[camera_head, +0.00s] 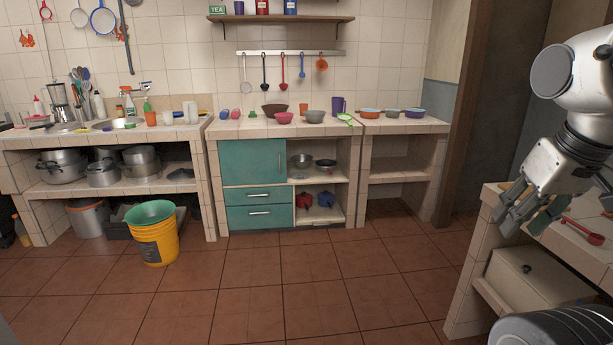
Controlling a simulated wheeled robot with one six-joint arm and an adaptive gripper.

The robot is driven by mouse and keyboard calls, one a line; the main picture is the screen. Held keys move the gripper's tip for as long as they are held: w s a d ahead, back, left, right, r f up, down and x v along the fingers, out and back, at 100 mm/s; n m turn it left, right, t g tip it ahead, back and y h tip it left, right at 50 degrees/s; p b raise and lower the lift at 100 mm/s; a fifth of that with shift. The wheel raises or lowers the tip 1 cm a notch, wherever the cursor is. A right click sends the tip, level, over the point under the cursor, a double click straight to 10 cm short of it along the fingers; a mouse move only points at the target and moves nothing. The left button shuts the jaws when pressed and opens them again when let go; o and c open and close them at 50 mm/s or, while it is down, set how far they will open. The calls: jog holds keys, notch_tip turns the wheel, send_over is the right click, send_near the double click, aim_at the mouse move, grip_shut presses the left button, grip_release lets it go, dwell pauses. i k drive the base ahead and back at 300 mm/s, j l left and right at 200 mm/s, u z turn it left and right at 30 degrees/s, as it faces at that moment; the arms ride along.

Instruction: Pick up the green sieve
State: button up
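A small bright green rimmed thing with a pale middle, which looks like the green sieve (345,118), lies at the right front of the middle counter (240,131). It is small in view, so its mesh and handle are not clear. My gripper (520,212) hangs at the right, over the left edge of the near counter (497,200). It is far from the sieve, points downward, and its fingers look spread apart with nothing seen between them. A dark green shape (548,215) is beside the fingers, and I cannot tell what it is.
A red ladle (582,230) lies on the near counter. A yellow bucket (155,245) stands at left. The middle floor (300,285) is clear.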

aim_at(343, 117)
jog(key=i, duration=3.1)
jog(key=i+l+u, duration=0.1)
jog(key=i, duration=1.45)
